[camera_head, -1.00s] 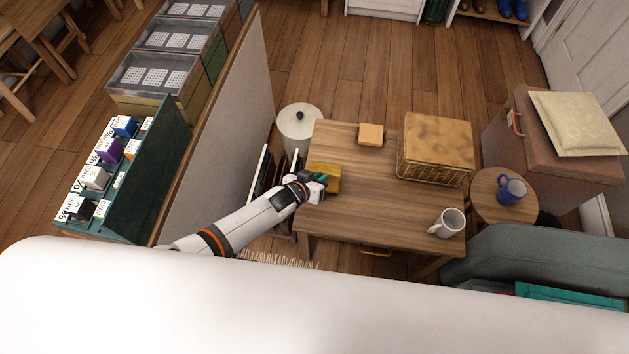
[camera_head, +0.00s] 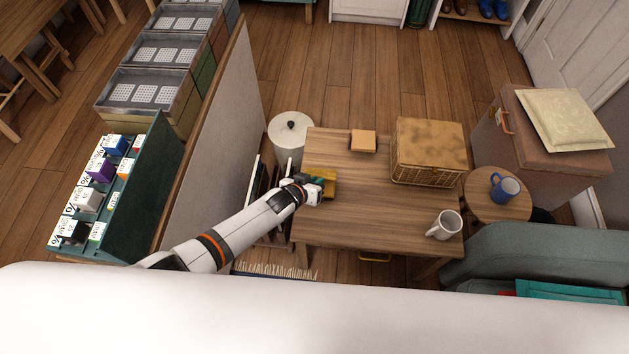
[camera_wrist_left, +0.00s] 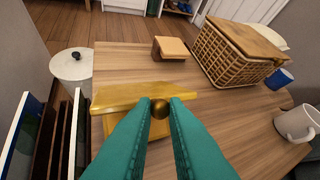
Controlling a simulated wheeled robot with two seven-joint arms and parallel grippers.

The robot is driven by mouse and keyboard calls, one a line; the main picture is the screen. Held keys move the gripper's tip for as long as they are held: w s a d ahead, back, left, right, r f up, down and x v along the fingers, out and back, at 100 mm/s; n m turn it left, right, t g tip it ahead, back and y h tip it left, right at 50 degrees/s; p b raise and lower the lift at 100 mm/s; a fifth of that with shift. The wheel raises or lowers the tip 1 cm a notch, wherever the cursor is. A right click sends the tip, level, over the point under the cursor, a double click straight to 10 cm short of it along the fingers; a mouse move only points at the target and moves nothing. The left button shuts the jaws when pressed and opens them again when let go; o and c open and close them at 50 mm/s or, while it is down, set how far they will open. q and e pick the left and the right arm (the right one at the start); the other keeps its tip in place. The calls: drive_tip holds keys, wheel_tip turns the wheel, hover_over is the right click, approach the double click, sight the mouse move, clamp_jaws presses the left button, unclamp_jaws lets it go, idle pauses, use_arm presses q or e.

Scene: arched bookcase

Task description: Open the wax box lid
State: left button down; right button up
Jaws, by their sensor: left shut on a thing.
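The wax box is a small yellow-gold box (camera_head: 329,185) at the left side of the wooden table, partly hidden by my left gripper in the head view. In the left wrist view its flat gold lid (camera_wrist_left: 135,95) lies across the picture, with part of the box body (camera_wrist_left: 110,125) below it. A round brass knob (camera_wrist_left: 160,108) shows at the lid's near edge. My left gripper (camera_wrist_left: 161,103), with teal fingers, is shut on this knob, one finger on each side. I cannot tell whether the lid is raised off the box. My right gripper is not in view.
The wooden table (camera_head: 365,215) also holds a small tan block (camera_head: 363,141), a wicker basket (camera_head: 430,150) and a white mug (camera_head: 445,225). A white lidded bin (camera_head: 290,135) and dark slotted rack (camera_wrist_left: 60,140) stand left of it. The table's middle is clear.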

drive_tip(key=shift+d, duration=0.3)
